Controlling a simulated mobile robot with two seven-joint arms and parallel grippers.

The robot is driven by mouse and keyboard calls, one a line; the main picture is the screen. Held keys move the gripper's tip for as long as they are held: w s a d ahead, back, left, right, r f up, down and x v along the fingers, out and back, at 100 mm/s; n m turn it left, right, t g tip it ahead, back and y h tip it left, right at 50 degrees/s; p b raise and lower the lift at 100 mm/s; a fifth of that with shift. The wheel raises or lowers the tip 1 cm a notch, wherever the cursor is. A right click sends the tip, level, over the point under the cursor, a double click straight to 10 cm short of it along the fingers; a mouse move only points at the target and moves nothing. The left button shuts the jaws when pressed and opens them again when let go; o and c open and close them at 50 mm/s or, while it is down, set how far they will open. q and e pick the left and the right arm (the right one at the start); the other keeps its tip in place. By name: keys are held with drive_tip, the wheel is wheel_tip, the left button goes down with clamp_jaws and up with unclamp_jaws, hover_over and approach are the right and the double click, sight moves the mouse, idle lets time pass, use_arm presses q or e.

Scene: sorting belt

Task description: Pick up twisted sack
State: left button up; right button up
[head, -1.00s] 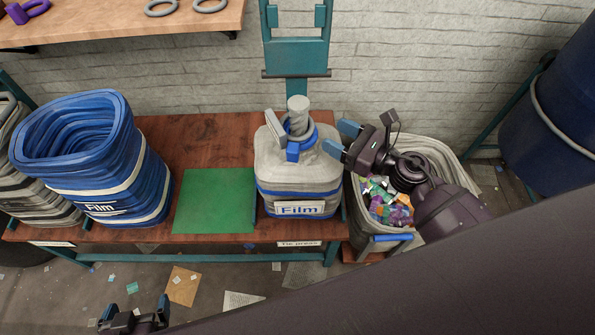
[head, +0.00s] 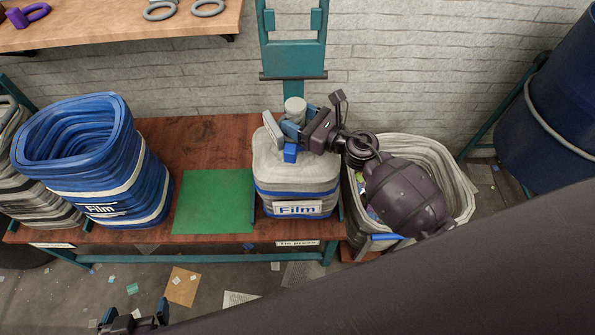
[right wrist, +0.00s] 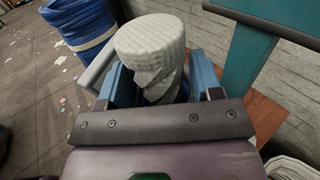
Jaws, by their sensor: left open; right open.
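The twisted sack (head: 293,165) is pale grey with blue bands and a "Film" label. It stands upright on the brown bench under the teal press frame (head: 293,50). Its twisted neck (head: 295,105) sticks up, with a grey and blue tie around its base. My right gripper (head: 300,128) is open at the neck. In the right wrist view the neck (right wrist: 152,42) rises between the blue fingers of the right gripper (right wrist: 163,84); whether they touch it I cannot tell. My left gripper (head: 135,318) is open and empty at the bottom, low in front of the bench.
A green mat (head: 215,200) lies left of the sack. A blue sack-like bin (head: 100,160) stands further left. A grey bin (head: 455,180) of coloured scraps is on the right, partly hidden by my right arm. A shelf with rings (head: 110,25) is at upper left.

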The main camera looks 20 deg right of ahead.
clamp_jaws()
use_arm(q)
drive_tip(key=shift+w+d+r, duration=0.15)
drive_tip(key=shift+w+r, duration=0.05)
drive_tip(key=shift+w, duration=0.1)
use_arm(e)
drive_tip(key=shift+r, duration=0.15)
use_arm(q)
drive_tip(key=shift+s, duration=0.1)
